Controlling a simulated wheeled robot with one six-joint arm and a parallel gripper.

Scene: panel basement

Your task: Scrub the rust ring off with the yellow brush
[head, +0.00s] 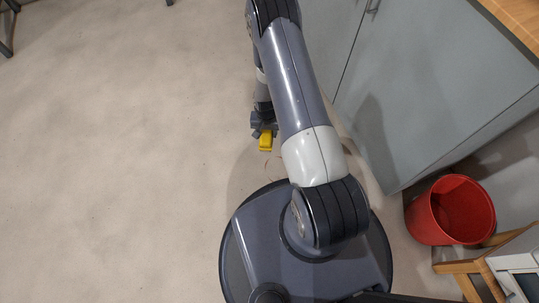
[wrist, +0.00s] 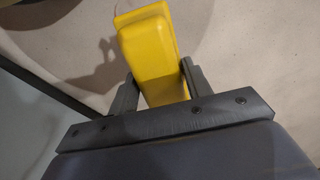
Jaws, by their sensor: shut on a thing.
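My gripper (wrist: 160,92) is shut on the yellow brush (wrist: 150,50), with one finger on each side of it. In the head view the brush (head: 266,142) shows as a small yellow block at the end of my arm, beside the grey cabinet. Whether its underside touches the floor cannot be told. Faint reddish marks (head: 270,160) show on the floor just below the brush in the head view, partly in the shade of my arm; they may be part of the rust ring. The rest of the ring is hidden or too faint to make out.
A grey cabinet (head: 425,75) with a wooden top (head: 515,22) stands to the right of my arm. A red bucket (head: 450,210) stands at the right, near a wooden-legged piece of furniture (head: 460,268). The pale floor (head: 120,160) on the left is clear.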

